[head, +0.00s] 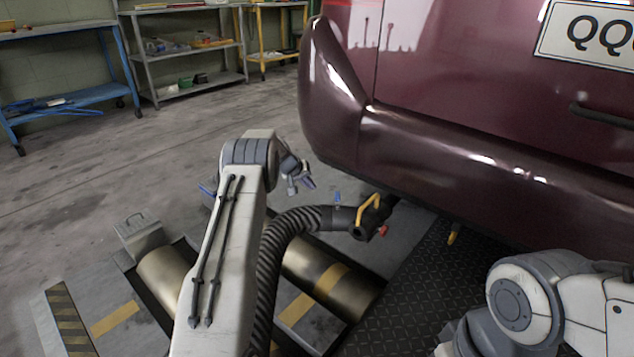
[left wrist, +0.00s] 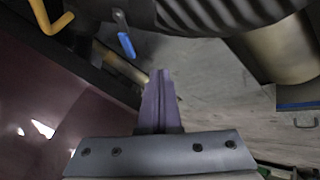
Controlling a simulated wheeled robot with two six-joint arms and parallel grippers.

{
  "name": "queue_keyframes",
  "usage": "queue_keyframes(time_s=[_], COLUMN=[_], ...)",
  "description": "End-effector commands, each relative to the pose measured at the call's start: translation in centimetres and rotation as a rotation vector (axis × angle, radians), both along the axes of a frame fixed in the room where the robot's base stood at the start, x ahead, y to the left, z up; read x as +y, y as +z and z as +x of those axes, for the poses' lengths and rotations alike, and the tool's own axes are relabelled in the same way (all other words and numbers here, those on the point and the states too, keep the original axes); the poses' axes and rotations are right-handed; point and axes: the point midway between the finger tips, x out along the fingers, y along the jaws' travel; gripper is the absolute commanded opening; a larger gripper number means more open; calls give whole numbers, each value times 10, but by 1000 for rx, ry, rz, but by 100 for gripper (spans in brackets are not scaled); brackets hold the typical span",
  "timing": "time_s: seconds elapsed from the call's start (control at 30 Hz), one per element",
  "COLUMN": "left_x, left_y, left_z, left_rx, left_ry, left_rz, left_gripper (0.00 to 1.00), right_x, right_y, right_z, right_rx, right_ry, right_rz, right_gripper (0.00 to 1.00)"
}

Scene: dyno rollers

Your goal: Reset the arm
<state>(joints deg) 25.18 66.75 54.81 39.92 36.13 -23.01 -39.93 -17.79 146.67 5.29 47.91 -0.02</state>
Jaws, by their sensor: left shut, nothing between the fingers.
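My left arm reaches in from the bottom middle of the head view. Its gripper (head: 301,184) is small there, left of the car's bumper and apart from it. In the left wrist view the gripper's fingers (left wrist: 158,100) are closed together with nothing between them. My right arm shows only as white and grey links at the lower right of the head view; its gripper is out of view.
A ribbed exhaust hose (head: 277,250) ends in a nozzle with a yellow handle (head: 369,209) under the maroon car (head: 450,140). Metal rollers (head: 318,268) lie in the floor. Shelves (head: 190,55) and a blue trolley (head: 70,98) stand behind. Floor at left is clear.

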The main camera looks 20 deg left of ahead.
Motion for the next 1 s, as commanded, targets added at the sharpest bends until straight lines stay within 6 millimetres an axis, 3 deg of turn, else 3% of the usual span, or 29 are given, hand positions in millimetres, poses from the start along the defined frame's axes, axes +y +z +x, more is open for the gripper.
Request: queue_keyframes(time_s=[0.03,0.2,0.47,0.57,0.67,0.77,0.87,1.0], left_x=[5,11,11,3,-27,-83,-150,-237], left_y=[14,29,35,39,58,87,120,162], left_z=[-6,-19,-24,-23,-24,-32,-53,-103], left_rx=[0,1,2,4,20,52,96,161], left_ry=[4,3,-1,-14,-61,-147,-253,-406], left_rz=[-1,-1,-1,0,4,8,21,48], left_gripper=[0,0,0,0,0,0,0,0], right_x=[0,0,0,0,0,0,0,0], right_y=[9,17,19,21,27,36,46,61], right_z=[0,0,-1,-1,-1,-1,-1,-1], right_rx=[0,0,1,1,1,1,1,1], right_ry=[0,0,0,0,0,0,0,0], right_rz=[0,0,-1,-1,-1,-1,-1,-1], right_gripper=[0,0,0,0,0,0,0,0])
